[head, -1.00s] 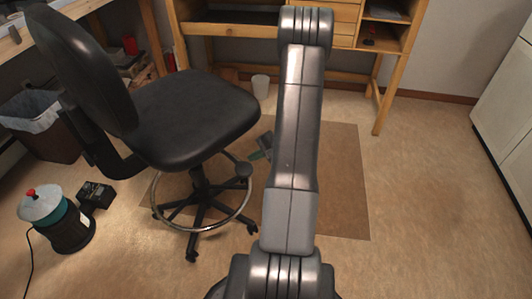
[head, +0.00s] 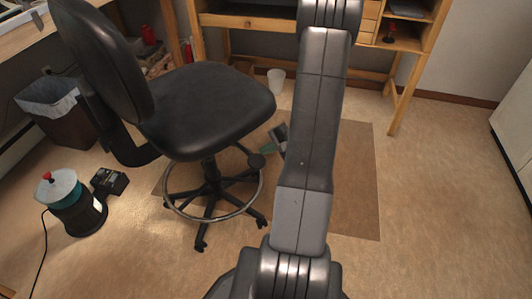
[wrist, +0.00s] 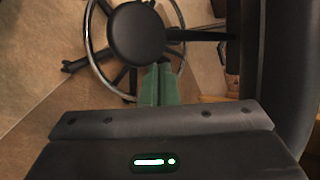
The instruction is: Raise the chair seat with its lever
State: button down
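The black office chair (head: 205,105) stands left of my arm, with a padded seat, tall back, foot ring and wheeled base. Its lever (head: 257,160) sticks out below the right side of the seat and ends in a round black paddle. The paddle fills the upper middle of the wrist view (wrist: 135,33), its bar running right. My gripper (head: 276,142) is mostly hidden behind my arm in the head view. In the wrist view its green fingers (wrist: 160,82) look shut together, with nothing seen between them. Their tips are close to the paddle's lower edge; contact cannot be told.
A wooden desk (head: 250,22) stands behind, with a white cup (head: 276,81) on the floor before it. A bin (head: 55,108), a teal-and-black machine (head: 72,205) and a black box (head: 109,181) are on the left. Floor at the right is open.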

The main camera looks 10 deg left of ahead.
jog(key=shift+r, duration=0.6)
